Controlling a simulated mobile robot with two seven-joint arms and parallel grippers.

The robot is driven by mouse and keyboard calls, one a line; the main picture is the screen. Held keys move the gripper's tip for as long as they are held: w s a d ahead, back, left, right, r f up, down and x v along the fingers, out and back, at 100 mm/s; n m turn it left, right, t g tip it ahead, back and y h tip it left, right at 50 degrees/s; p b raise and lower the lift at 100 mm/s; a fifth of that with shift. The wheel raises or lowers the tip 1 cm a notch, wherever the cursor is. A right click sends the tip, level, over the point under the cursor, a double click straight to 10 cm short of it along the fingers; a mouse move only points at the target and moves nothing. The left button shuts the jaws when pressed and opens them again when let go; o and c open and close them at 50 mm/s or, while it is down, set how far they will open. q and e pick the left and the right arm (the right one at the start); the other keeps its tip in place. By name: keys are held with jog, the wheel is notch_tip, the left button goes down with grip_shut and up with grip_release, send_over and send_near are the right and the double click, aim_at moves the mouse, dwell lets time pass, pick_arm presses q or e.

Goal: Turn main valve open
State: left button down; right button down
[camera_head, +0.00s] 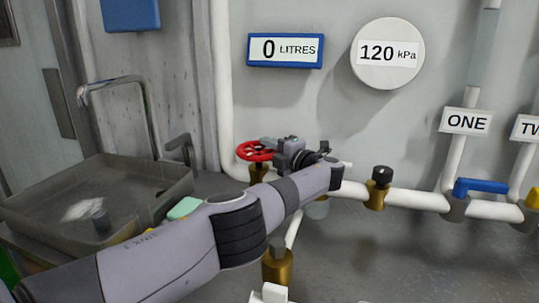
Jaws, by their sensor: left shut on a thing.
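The main valve's red handwheel (250,151) sits on a brass stem at the left end of the white pipe, in the middle of the view. My left gripper (273,152) is at the right side of the red wheel, shut on its rim. The fingertips are small and partly merge with the wheel. My left arm comes in from the lower left and hides part of the pipe below the wheel. The blue display above reads 0 LITRES (285,50). The round gauge (387,53) reads 120 kPa. My right gripper is not in view.
A black-knobbed brass valve (378,187) and a blue-handled valve (481,187) sit along the pipe to the right, near the ONE sign (466,121). A grey sink (95,200) stands at left. A brass fitting (277,266) is below my arm.

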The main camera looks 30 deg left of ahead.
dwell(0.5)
pick_arm(q)
jog(key=c, duration=1)
grip_release()
jog(key=shift+s, duration=0.15)
jog(key=shift+c, duration=0.2)
jog(key=shift+d+r+p, duration=0.15)
jog(key=shift+d+p, duration=0.25)
jog(key=p+v, duration=0.3)
jog(key=v, duration=0.2)
jog(key=shift+d, duration=0.15)
jog(key=shift+s+d+p, duration=0.25)
jog(key=shift+d+p, duration=0.1)
jog(key=shift+d, duration=0.25)
